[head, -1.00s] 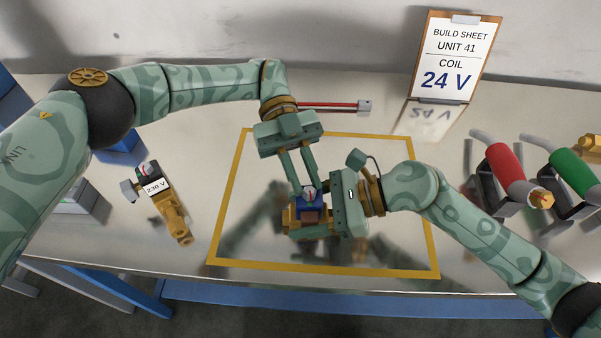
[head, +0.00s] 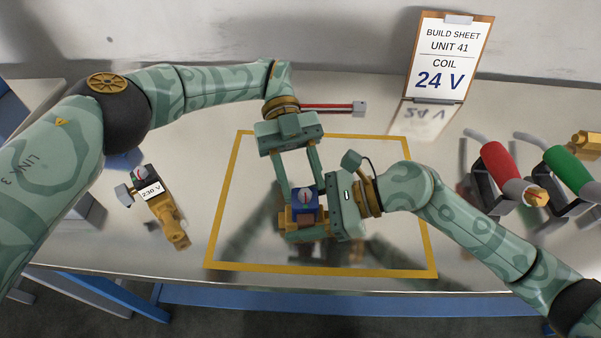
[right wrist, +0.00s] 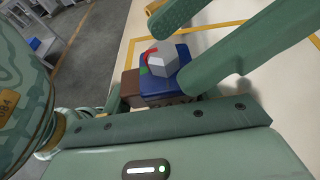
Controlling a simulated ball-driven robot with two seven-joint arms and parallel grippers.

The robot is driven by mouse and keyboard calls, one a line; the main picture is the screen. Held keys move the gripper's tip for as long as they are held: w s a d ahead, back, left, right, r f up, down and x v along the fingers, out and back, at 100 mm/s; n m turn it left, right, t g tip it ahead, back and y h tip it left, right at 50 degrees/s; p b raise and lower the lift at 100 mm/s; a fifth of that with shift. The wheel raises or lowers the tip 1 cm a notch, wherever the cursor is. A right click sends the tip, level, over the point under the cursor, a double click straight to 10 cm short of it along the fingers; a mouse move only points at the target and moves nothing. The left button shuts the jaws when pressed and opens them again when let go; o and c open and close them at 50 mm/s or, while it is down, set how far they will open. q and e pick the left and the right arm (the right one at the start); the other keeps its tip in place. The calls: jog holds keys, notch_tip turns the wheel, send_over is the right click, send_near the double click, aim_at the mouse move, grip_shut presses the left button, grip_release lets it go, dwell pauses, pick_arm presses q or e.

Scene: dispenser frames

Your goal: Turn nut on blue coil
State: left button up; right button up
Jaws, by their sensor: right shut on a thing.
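The blue coil (head: 297,207) sits on a brass valve body (head: 287,224) inside the yellow outline. A grey nut with a red mark (head: 305,195) is on top of the coil. In the right wrist view the nut (right wrist: 161,62) is six-sided, on the blue coil (right wrist: 168,88), with a green mark beside it. My left gripper (head: 306,188) reaches down from above. Its fingers are spread either side of the nut, apart from it. My right gripper (head: 308,226) is shut on the brass valve body from the right; its grip is partly hidden.
A brass valve body (head: 165,213) labelled 230 V lies at left. A red-shafted tool (head: 325,107) lies behind the outline. Red-handled (head: 501,165) and green-handled (head: 569,170) tools rest in dark stands at right. A build sheet (head: 449,55) reading COIL 24 V stands behind.

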pick_arm(q)
jog(key=shift+r, duration=0.1)
notch_tip(320, 180, up, 10)
dwell(0.4)
